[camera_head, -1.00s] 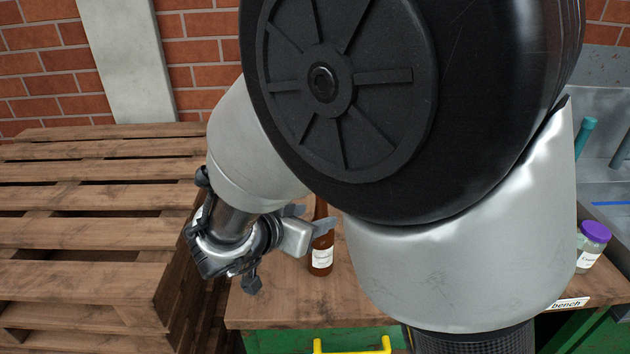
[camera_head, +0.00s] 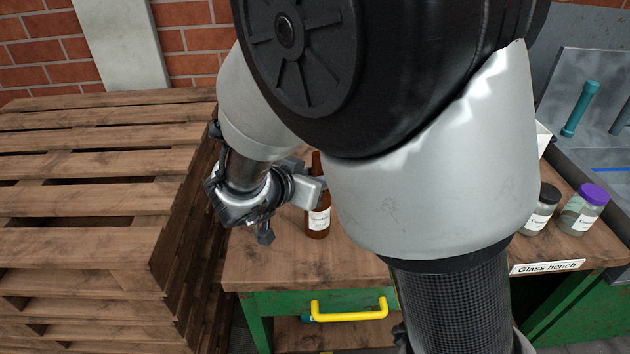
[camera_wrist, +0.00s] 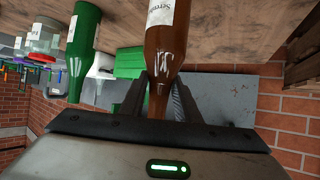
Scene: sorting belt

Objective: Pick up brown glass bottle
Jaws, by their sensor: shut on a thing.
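The brown glass bottle (camera_head: 317,222) with a white label stands upright on the wooden glass bench (camera_head: 262,265). My gripper (camera_head: 318,187) reaches in from the left at the bottle's upper part, and my arm hides some of what lies behind. In the wrist view the brown bottle (camera_wrist: 167,50) appears upside down, its neck between the two fingers of my gripper (camera_wrist: 160,95). The fingers are shut on the neck. The bottle's base is on the bench top, as far as the head view shows.
A stack of wooden pallets (camera_head: 100,190) stands left of the bench. Jars (camera_head: 583,208) stand at the bench's right. A green bottle (camera_wrist: 82,45) is near the brown one in the wrist view. A yellow handle (camera_head: 349,311) is on the bench front.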

